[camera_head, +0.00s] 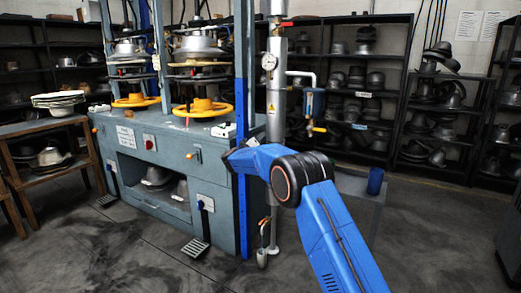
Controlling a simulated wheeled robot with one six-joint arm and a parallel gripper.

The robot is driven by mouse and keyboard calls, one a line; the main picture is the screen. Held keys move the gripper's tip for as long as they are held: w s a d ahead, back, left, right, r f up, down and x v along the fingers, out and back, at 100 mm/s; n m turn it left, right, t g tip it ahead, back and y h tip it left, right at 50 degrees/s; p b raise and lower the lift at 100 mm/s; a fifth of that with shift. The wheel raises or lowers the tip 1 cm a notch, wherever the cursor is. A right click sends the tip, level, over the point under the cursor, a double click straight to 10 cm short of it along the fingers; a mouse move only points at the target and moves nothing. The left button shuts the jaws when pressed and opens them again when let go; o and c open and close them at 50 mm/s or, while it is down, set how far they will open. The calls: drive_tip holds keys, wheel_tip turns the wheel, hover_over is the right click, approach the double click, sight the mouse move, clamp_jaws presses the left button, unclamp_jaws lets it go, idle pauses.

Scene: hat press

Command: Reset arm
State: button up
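My blue arm reaches up from the bottom right to a dark joint near the middle of the view, then bends left towards the hat press (160,160). My gripper cannot be made out; the far end of the arm stops near the press's right side. The press is a grey-blue machine with two stations, each with a yellow ring handwheel; the left wheel (136,101) and the right wheel (203,108) sit on its top. Metal hat moulds hang above them.
A wooden table (38,128) with stacked pale hats stands at the left. A steel column with a gauge (268,62) rises behind my arm. Dark shelves (411,128) of moulds line the back. Foot pedals (195,248) lie before the press. The floor at front left is clear.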

drive_tip(key=s+d+r+n+y, duration=0.1)
drive_tip(key=s+d+r+y, duration=0.2)
drive_tip(key=s+r, duration=0.3)
drive_tip(key=s+d+r+n+y, duration=0.1)
drive_tip(key=s+d+r+y, duration=0.25)
drive_tip(key=r, duration=0.45)
drive_tip(key=s+d+r+g+y, duration=0.1)
drive_tip(key=s+d+y, duration=0.15)
drive_tip(key=s, duration=0.65)
drive_tip(key=s+d+r+g+y, duration=0.1)
drive_tip(key=s+d+r+y, duration=0.15)
drive_tip(key=s, duration=0.55)
drive_tip(key=s+d+f+m+g+h, duration=0.1)
drive_tip(key=s+d+f+g, duration=0.2)
drive_tip(key=s, duration=1.6)
drive_tip(key=s+d+f+m+g+h, duration=0.1)
drive_tip(key=s+d+f+g, duration=0.3)
drive_tip(key=s+d+f, duration=0.5)
drive_tip(key=s+d+f+m+g+h, duration=0.1)
drive_tip(key=s+d+f+m+g, duration=0.2)
drive_tip(key=s+f, duration=1.1)
drive_tip(key=s+d, duration=0.3)
drive_tip(key=s, duration=1.1)
drive_tip(key=shift+s+d+g+h, duration=0.3)
drive_tip(key=shift+s+d+h, duration=0.05)
drive_tip(key=shift+s, duration=0.05)
